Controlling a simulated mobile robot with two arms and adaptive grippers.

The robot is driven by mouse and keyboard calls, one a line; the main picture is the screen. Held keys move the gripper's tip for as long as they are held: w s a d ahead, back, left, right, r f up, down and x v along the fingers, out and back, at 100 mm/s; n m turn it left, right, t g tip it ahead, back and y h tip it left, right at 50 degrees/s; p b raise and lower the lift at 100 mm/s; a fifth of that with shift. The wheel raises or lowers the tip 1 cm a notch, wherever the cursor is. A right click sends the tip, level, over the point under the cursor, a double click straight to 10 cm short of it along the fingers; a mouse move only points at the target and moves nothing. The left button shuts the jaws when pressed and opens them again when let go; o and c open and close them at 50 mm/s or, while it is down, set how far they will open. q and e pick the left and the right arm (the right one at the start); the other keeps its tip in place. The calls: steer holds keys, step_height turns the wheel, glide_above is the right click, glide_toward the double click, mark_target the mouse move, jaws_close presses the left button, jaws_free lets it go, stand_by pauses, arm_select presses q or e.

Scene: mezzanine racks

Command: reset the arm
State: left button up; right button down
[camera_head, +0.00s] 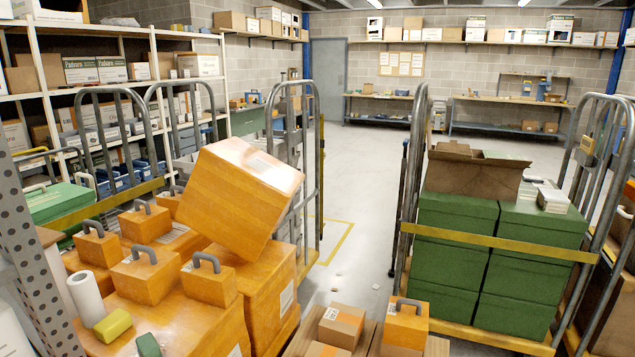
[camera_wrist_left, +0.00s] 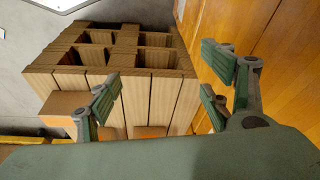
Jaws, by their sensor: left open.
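My left gripper (camera_wrist_left: 160,85) shows in the left wrist view. Its green-padded fingers are spread apart and nothing is held between them. Behind the fingers is a brown slatted wooden thing (camera_wrist_left: 150,95) with open compartments; I cannot tell whether the fingers touch it. An orange surface (camera_wrist_left: 270,50) lies close to the right finger. No arm or gripper of mine shows in the head view, and my right gripper is in neither view.
Orange cases (camera_head: 155,300) with grey handles fill the lower left; one large orange box (camera_head: 235,195) lies tilted on them. A cart of green boxes (camera_head: 455,215) stands right. Small boxes (camera_head: 340,325) are at bottom centre. Floor (camera_head: 350,180) between the carts is mostly clear.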

arm_select(q)
step_height(320, 180, down, 13)
steer(key=s, duration=0.3)
steer(key=s+a+f+g, duration=0.2)
steer(key=s+a+f, duration=0.1)
steer(key=s+f, duration=1.3)
steer(key=shift+s+f, duration=0.2)
steer(key=shift+f, duration=0.45)
steer(key=shift+a, duration=0.1)
